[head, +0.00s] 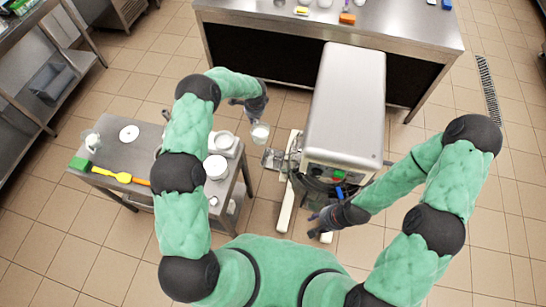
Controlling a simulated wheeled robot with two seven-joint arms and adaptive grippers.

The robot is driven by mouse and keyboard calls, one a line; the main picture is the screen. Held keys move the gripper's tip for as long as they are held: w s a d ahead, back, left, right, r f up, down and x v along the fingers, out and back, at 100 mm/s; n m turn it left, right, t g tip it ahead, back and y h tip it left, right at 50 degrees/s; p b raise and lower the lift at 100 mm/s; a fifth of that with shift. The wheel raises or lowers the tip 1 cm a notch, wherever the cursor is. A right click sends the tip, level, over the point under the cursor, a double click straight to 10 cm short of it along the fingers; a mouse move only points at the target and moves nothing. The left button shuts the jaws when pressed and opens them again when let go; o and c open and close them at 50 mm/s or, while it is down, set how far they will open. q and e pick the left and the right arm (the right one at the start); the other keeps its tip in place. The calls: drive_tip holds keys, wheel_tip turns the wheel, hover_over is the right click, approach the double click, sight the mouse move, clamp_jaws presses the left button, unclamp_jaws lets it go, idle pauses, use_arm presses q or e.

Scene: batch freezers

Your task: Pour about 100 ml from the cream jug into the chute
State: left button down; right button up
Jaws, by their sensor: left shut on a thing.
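My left gripper (260,117) is shut on the cream jug (260,134), a small clear vessel with white contents. It holds the jug in the air at the left of the big steel batch freezer (343,105). A small metal part (271,159), which looks like the chute, juts from the freezer's left side, just below the jug in the picture. I cannot tell the jug's exact tilt or whether anything flows. My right gripper (317,226) is beside the lower end of the freezer, its fingers apart and empty.
A steel side table (110,150) at the left holds white containers (216,167), a yellow spatula (122,177), a green block (81,164), a white disc (129,132) and a clear jug (92,141). A long counter (410,28) stands behind the freezer. Tiled floor is clear at right.

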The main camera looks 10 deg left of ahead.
use_arm(q)
drive_tip(key=f+b, duration=0.2)
drive_tip(key=f, duration=0.1)
drive_tip(key=shift+w+a+f+g+h, duration=0.1)
drive_tip(key=shift+w+g+h, duration=0.1)
drive_tip(key=shift+g+h, duration=0.1)
drive_tip(key=shift+w+f+g+h+b, duration=0.25)
drive_tip(key=shift+f+b, duration=0.7)
drive_tip(key=shift+b, duration=0.55)
drive_tip(key=shift+f+g+h+b, duration=0.15)
drive_tip(key=shift+f+g+b, duration=0.2)
drive_tip(key=shift+f+b, duration=0.85)
drive_tip(key=shift+r, duration=0.25)
